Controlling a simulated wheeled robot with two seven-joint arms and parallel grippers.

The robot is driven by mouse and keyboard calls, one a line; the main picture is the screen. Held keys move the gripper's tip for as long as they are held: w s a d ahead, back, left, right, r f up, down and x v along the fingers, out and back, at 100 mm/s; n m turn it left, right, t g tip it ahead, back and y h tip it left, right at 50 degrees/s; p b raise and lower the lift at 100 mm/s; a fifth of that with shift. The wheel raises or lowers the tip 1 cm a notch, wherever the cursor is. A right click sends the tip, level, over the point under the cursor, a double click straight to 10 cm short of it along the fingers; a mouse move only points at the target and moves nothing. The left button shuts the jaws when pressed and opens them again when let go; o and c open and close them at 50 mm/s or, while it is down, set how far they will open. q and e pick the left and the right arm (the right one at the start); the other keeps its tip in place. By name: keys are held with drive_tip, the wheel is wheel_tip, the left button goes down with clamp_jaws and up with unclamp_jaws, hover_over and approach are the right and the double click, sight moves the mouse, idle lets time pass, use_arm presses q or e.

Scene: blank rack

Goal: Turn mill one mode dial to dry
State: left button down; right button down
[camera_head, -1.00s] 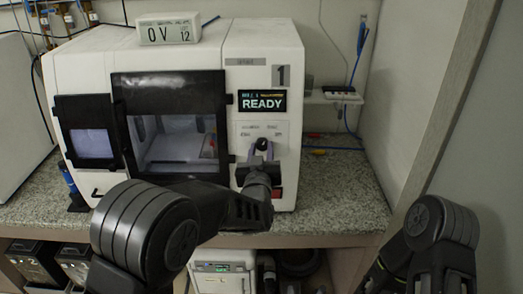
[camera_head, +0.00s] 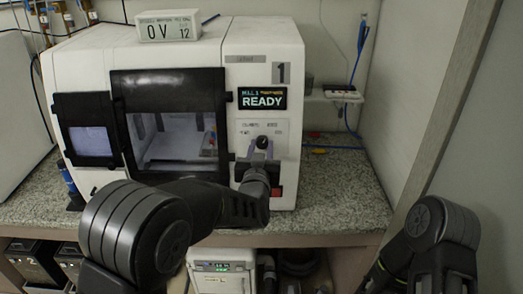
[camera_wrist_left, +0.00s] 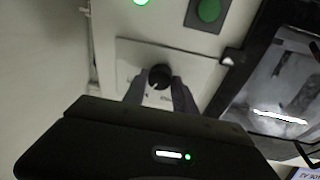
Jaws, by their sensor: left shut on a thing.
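Mill one (camera_head: 80,70) is a white machine on the counter, marked "1", with a screen (camera_head: 263,98) reading READY. Its mode dial (camera_head: 262,142) is a small black knob on the pale label panel (camera_head: 281,129) below the screen. In the left wrist view the dial (camera_wrist_left: 159,77) sits between the two fingertips of my left gripper (camera_wrist_left: 158,84), which is shut on it. In the head view the gripper (camera_head: 259,158) reaches the dial from below. The labels are too small to read, and the dial's setting cannot be told. My right gripper is not in view.
A dark-framed window (camera_head: 172,120) is left of the panel, close to my left wrist. A red part (camera_head: 276,191) is low at the right, beside my wrist. A box reading "0 V 12" (camera_head: 168,27) is on top. The granite counter (camera_head: 340,190) is mostly clear at the right.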

use_arm(q)
drive_tip(key=m, duration=0.3)
drive_tip(key=shift+h+b, duration=0.3)
drive_tip(key=shift+r+m+g, duration=0.1)
drive_tip(key=shift+m+g, duration=0.3)
drive_tip(key=shift+m, duration=1.4)
drive_tip(key=c, duration=1)
unclamp_jaws()
drive_tip(key=s+a+b, duration=0.1)
drive_tip(key=s, duration=0.6)
drive_tip(key=shift+s+a+r+b, duration=0.15)
drive_tip(key=shift+s+r+b, duration=0.15)
drive_tip(key=shift+s, duration=0.05)
